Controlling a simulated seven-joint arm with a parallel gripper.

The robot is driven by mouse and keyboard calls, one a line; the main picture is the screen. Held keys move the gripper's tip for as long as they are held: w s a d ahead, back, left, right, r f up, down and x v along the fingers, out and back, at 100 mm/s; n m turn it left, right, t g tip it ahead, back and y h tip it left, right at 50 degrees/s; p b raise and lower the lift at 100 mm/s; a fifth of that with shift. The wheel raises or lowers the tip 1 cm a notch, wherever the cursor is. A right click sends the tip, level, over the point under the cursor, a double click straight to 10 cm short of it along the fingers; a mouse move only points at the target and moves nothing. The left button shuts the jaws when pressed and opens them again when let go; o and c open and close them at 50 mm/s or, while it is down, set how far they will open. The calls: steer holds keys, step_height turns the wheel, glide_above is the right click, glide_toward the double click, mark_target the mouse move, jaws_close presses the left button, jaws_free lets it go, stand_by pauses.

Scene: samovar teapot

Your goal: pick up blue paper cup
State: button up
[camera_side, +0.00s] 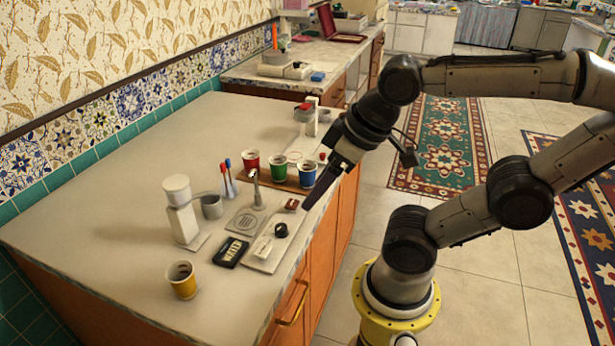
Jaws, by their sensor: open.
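The blue paper cup (307,173) stands upright at the right end of a row of cups on a brown tray (247,179), close to the counter's right edge. A green paper cup (278,169) stands just left of it. My gripper (318,190) points down and left beside the blue cup, on its right and nearer the camera. It is open and nothing shows between its fingers. The gap between the fingers and the cup cannot be judged exactly from this view.
A red cup (250,162) stands left of the green one. A yellow cup (182,280), a black WATER box (231,252), a white dispenser (182,212) and a metal tap (257,190) stand nearer. A red-lidded jar (305,119) stands behind. The counter's left side (110,190) is clear.

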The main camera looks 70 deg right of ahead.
steer(key=o, duration=0.3)
steer(key=shift+o, duration=0.2)
